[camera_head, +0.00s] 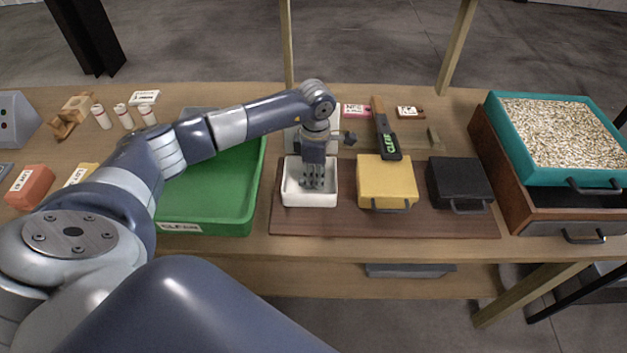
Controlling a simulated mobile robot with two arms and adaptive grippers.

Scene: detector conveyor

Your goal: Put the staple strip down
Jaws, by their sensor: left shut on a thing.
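My left gripper (313,180) points down into a small white tray (308,200) near the front middle of the bench. Its fingers are shut, with their tips inside the tray's walls. The staple strip between the fingers is too small and too hidden to make out. I cannot tell whether it touches the tray floor. My right gripper is not in view.
A green bin (238,213) labelled CLEAN stands left of the tray, under my arm. A yellow box (386,180) and a black box (458,182) stand to the right. A wand detector (387,148) lies behind. A teal tray (508,158) of pellets is far right.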

